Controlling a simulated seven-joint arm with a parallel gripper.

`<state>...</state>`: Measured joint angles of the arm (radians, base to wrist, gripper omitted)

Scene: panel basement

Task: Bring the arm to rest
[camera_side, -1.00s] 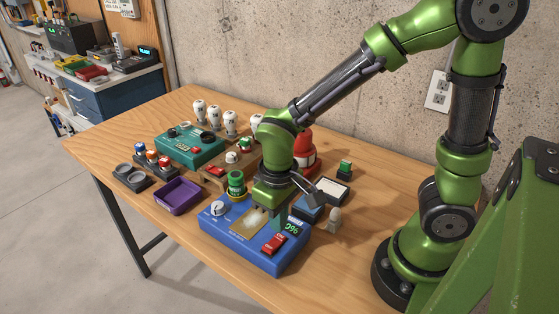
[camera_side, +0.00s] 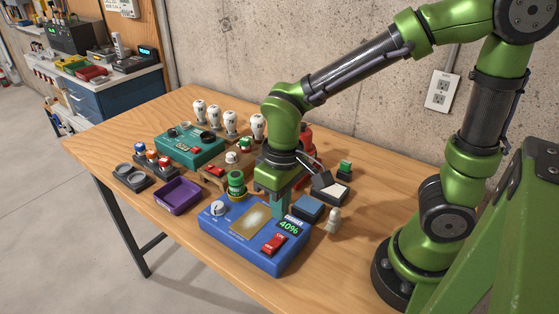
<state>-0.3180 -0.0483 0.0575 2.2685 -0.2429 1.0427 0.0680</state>
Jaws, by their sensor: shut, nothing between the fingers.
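My gripper (camera_side: 280,208) points down above the back part of the blue control box (camera_side: 240,248). Its fingers look shut with nothing between them. I cannot tell whether the fingertips touch anything. The blue box has a white knob (camera_side: 218,209), a gold plate (camera_side: 251,220), a red switch (camera_side: 275,243) and a display (camera_side: 289,227) reading 40%.
A green-capped jar (camera_side: 236,184) stands just left of my gripper. A purple tray (camera_side: 178,195), a teal box (camera_side: 190,147), several white bulbs (camera_side: 230,122), a red object (camera_side: 308,143) and a small pale figure (camera_side: 333,220) stand around. The table's front left is clear.

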